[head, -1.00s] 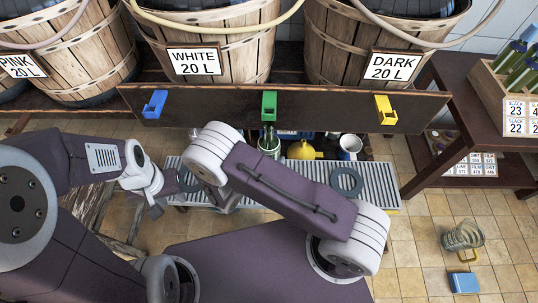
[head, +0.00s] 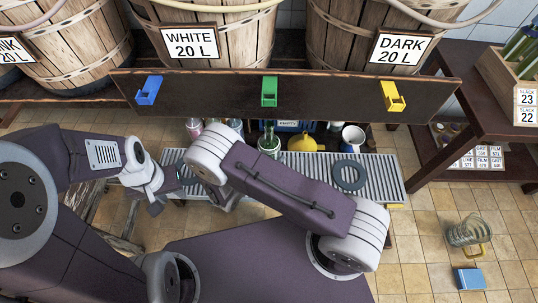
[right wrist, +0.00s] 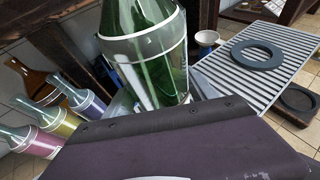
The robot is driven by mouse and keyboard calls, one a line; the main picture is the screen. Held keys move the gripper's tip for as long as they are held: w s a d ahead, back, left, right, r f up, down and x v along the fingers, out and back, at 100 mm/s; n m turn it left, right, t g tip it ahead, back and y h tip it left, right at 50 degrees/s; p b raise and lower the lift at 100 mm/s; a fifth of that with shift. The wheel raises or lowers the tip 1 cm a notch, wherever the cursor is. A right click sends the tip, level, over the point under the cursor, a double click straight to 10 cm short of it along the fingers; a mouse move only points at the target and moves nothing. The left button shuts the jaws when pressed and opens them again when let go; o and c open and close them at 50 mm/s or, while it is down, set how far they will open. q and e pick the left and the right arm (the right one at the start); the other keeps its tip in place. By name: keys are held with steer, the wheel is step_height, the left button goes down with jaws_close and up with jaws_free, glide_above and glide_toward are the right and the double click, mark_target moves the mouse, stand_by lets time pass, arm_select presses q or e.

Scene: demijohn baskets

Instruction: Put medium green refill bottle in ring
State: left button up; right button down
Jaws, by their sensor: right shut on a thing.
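The green glass bottle (right wrist: 150,55) stands large and tilted in the right wrist view, with a pale band round it. My right gripper (right wrist: 163,98) is shut on it. In the head view the green bottle (head: 269,144) shows behind my right forearm, which hides the right gripper. A dark ring (head: 350,175) lies flat on the right part of the slatted grey rack (head: 384,176), clear of the bottle; it also shows in the right wrist view (right wrist: 237,53). My left gripper (head: 170,197) is over the left end of the rack, seemingly open and empty.
A dark board with blue (head: 149,90), green (head: 269,91) and yellow (head: 392,96) brackets crosses above the rack. A yellow funnel (head: 302,144) and white mug (head: 353,137) stand behind. Several coloured bottles (right wrist: 83,98) stand left.

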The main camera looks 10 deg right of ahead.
steer(key=shift+f+b, duration=0.45)
steer(key=shift+f, duration=0.15)
steer(key=shift+c, duration=1)
jaws_free()
steer(key=p+v, duration=0.4)
steer(key=v, duration=0.5)
steer(key=shift+a, duration=0.1)
